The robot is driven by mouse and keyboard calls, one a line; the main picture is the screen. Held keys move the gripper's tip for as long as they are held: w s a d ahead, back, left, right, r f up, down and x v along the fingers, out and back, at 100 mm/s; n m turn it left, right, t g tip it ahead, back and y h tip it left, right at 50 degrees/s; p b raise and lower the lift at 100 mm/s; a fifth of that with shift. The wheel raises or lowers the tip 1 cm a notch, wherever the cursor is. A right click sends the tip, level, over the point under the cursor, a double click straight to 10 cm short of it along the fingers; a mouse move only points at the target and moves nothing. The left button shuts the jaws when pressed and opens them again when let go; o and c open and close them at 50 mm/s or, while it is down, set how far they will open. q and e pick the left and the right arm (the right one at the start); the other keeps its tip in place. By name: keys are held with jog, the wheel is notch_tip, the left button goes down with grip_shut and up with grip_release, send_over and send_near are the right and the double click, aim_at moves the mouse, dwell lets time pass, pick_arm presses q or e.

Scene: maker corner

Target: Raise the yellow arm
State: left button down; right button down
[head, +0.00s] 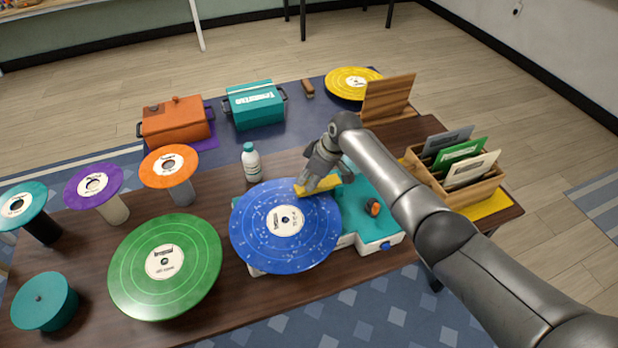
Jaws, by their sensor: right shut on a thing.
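The yellow arm (325,187) belongs to a teal and white record player (362,215) on the wooden table. A blue speckled record (262,236) lies on the player, and the yellow arm reaches over its right edge. I cannot tell whether the yellow arm touches the record. My right gripper (312,180) comes down from above and is shut on the yellow arm, hiding part of it. My left gripper is not in view.
A white bottle (251,163) stands just behind the record. A green record (165,284) and stands with orange (169,155), purple (94,208) and teal (20,203) records fill the left. A wooden crate of sleeves (457,182) stands at the right, near my arm.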

aim_at(324, 183)
jog(key=shift+d, duration=0.1)
jog(key=shift+w+d+r+y+b, duration=0.2)
jog(key=shift+d+r+y+b, duration=0.2)
jog(key=shift+y+b, duration=0.4)
jog(key=d+r+y+b, duration=0.1)
jog(key=y+b, duration=0.1)
jog(key=b, duration=0.1)
jog(key=w+d+r+m+g+y+b, duration=0.1)
jog(key=y+b, duration=0.1)
jog(key=b, duration=0.2)
jog(key=shift+d+r, duration=0.15)
jog(key=shift+d, duration=0.15)
jog(key=shift+d+r+g+y+b, duration=0.3)
jog(key=shift+r+y+b, duration=0.1)
jog(key=shift+y+b, duration=0.25)
